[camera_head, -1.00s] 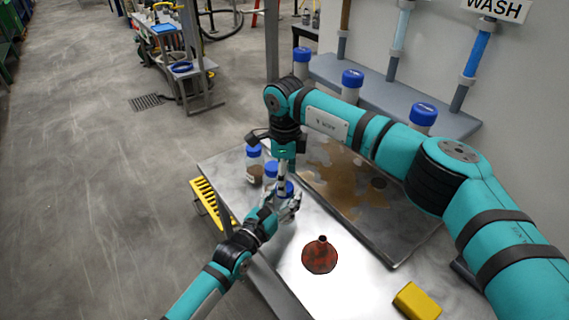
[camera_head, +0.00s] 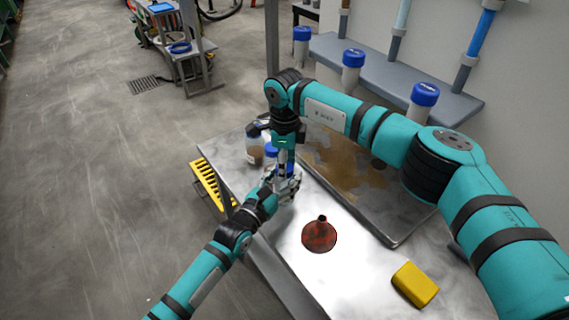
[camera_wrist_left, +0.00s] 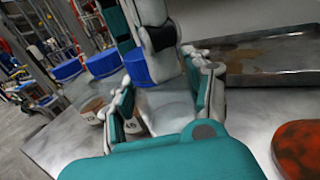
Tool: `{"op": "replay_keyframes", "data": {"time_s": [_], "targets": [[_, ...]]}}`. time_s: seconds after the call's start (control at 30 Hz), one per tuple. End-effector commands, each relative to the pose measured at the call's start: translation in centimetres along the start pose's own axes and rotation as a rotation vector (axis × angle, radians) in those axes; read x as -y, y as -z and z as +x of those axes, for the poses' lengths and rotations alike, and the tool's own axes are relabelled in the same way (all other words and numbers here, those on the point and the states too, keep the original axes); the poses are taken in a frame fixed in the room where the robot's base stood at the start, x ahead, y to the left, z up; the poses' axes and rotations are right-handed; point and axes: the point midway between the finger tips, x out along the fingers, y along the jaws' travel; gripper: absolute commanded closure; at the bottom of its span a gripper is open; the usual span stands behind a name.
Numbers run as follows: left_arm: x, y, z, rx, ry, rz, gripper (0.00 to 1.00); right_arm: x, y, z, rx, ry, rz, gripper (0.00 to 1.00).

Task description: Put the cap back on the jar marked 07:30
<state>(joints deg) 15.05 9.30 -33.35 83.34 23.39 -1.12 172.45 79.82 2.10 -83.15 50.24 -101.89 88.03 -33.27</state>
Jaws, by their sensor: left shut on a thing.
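My left gripper (camera_head: 284,186) is shut on a clear jar (camera_wrist_left: 168,108) at the table's left side; the jar shows between its fingers in the left wrist view. A blue cap (camera_wrist_left: 138,68) is at the top of this jar. I cannot tell whether it is seated or lifted slightly. My right gripper (camera_head: 284,153) points down from above at this cap; its fingers are mostly hidden. Two other blue-capped jars stand beside it, one with brown contents (camera_head: 254,152) and one (camera_head: 271,151) closer. Small labels show in the wrist view, but I cannot read 07:30 on any.
A rust-red funnel (camera_head: 319,237) and a yellow block (camera_head: 415,284) sit on the steel table. A stained shallow tray (camera_head: 394,240) lies behind. A yellow slotted piece (camera_head: 211,185) is at the table's left edge.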

Motion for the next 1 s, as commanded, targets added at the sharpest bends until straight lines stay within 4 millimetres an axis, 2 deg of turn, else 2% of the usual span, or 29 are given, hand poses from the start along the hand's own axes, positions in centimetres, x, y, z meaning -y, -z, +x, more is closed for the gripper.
{"op": "replay_keyframes", "data": {"time_s": [0.17, 0.43, 0.57, 0.6, 0.8, 1.0], "targets": [[-0.01, 0.08, -0.01, -0.002, 0.000, 0.000, 1.00, -0.04, -0.03, -0.01, 0.000, -0.001, 0.031, 0.97], [-0.02, 0.08, -0.01, -0.002, 0.000, 0.000, 1.00, -0.05, -0.03, 0.04, -0.001, -0.001, 0.428, 0.97], [-0.02, 0.08, -0.01, -0.002, 0.000, 0.000, 1.00, -0.06, -0.04, 0.04, 0.000, -0.002, 0.414, 0.97], [-0.02, 0.08, -0.01, -0.002, 0.000, 0.000, 1.00, -0.06, -0.05, 0.04, 0.000, -0.002, 0.413, 0.56], [-0.02, 0.08, -0.01, -0.002, 0.000, 0.000, 1.00, -0.04, -0.05, 0.03, 0.000, -0.001, 0.412, 0.31], [-0.01, 0.08, -0.01, -0.002, 0.000, 0.000, 1.00, -0.03, -0.03, 0.03, 0.000, -0.001, 0.412, 0.31]]}}
